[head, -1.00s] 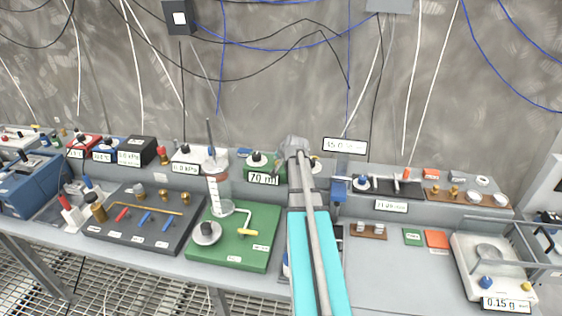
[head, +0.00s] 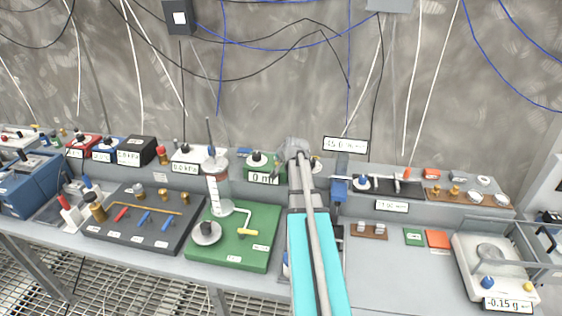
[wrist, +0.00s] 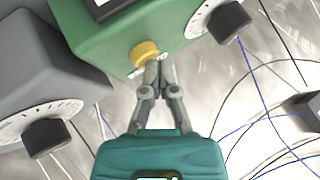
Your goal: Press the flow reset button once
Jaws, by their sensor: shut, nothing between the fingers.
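The flow reset box is a green housing, seen in the wrist view (wrist: 105,40) and in the head view (head: 279,160). A round yellow button (wrist: 145,53) stands on its face. My gripper (wrist: 153,68) is shut and empty, its fingertips at the near edge of the button; whether they touch it I cannot tell. The box's display (head: 264,178) reads 0 ml. In the head view my arm hides the button and most of my gripper.
A black knob on a white dial (wrist: 232,20) is on the same green box. A grey box with a black knob (wrist: 48,138) stands beside it. A green board (head: 262,225) with a glass cylinder (head: 218,183) stands in front. Cables hang on the wall behind.

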